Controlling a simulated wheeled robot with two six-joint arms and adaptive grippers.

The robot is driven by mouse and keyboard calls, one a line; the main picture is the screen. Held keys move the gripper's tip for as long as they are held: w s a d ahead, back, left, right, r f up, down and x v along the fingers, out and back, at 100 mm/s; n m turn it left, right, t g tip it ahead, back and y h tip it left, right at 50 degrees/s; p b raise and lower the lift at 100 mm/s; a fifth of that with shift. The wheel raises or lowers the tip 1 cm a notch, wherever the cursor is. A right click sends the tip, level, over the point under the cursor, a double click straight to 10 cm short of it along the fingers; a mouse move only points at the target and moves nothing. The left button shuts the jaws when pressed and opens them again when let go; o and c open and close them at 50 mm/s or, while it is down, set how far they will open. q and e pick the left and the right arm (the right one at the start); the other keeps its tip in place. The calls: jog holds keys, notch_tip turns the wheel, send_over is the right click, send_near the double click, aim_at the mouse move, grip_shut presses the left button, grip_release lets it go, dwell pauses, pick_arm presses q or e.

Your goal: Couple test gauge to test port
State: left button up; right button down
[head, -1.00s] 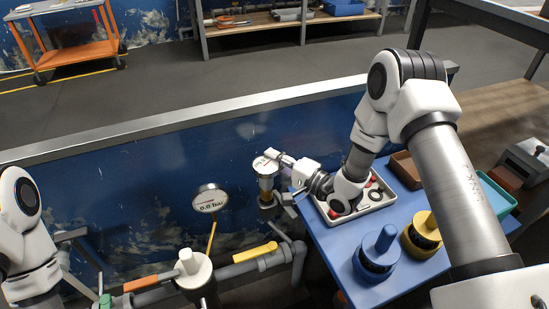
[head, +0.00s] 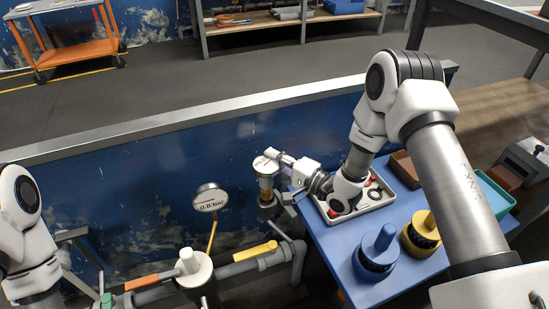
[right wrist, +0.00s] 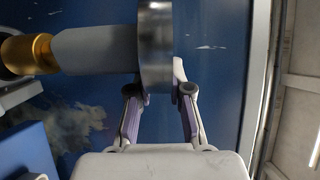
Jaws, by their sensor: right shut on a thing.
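The test gauge (head: 265,166) has a round white dial with a metal rim, a grey body and a brass lower end (right wrist: 28,53). My right gripper (head: 280,158) is shut on the rim of its dial; in the right wrist view the fingers (right wrist: 160,95) sit on either side of the rim. The gauge is upright over the pipework, left of the blue table. Its brass end meets or nearly meets a dark round fitting (right wrist: 6,60), probably the test port; I cannot tell whether they are coupled. My left gripper is outside the view; only its arm shows at the left.
A fixed gauge (head: 210,199) reading 0.0 bar stands left of the test gauge. Pipes with a yellow handle (head: 255,252) and an orange handle (head: 150,281) run below. The blue table (head: 325,250) holds a white tray (head: 372,206) and blue and yellow knobbed parts (head: 376,256).

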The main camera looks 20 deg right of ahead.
jog(key=shift+f+b, duration=0.55)
jog(key=shift+f, duration=1.8)
dwell(3.3)
jog(key=c, duration=1)
grip_release()
jog(key=v, duration=0.8)
jog(key=shift+r, duration=0.15)
